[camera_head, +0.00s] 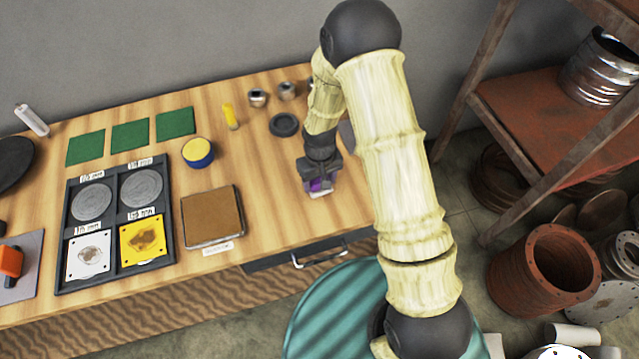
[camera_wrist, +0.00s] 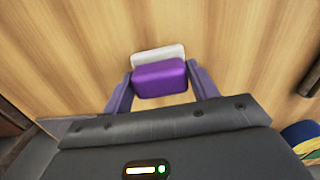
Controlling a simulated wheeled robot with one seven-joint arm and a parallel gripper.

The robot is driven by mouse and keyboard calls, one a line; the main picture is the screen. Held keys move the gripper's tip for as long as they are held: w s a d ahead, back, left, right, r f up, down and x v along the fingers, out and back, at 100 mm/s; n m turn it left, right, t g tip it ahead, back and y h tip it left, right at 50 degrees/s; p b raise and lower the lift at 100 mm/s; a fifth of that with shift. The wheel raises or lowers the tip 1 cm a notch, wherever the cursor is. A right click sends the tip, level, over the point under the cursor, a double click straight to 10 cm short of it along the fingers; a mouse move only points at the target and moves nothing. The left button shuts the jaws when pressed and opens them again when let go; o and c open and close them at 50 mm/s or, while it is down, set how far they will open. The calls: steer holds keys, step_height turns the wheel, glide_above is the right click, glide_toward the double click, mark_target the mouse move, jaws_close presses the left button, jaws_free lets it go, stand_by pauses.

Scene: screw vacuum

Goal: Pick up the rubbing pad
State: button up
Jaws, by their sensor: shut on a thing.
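The rubbing pad (camera_wrist: 160,78) is a purple block with a white layer along its far side in the wrist view. My gripper (camera_wrist: 160,82) is shut on it, with one finger against each short side. I cannot tell whether the pad touches the table top.
A wooden table (camera_head: 262,215) carries a dark tray (camera_head: 168,215) with discs and square plates, a brown board (camera_head: 211,214), green pads (camera_head: 130,135), and a blue-and-yellow tin (camera_head: 198,152). A dark round lid (camera_head: 284,124) lies behind my gripper. A rusty shelf (camera_head: 560,115) stands right.

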step_height(320, 180, up, 10)
steer(key=shift+b, duration=0.55)
stand_by(0.4)
steer(key=o, duration=0.5)
steer(key=c, duration=0.4)
steer(key=shift+w, duration=0.1)
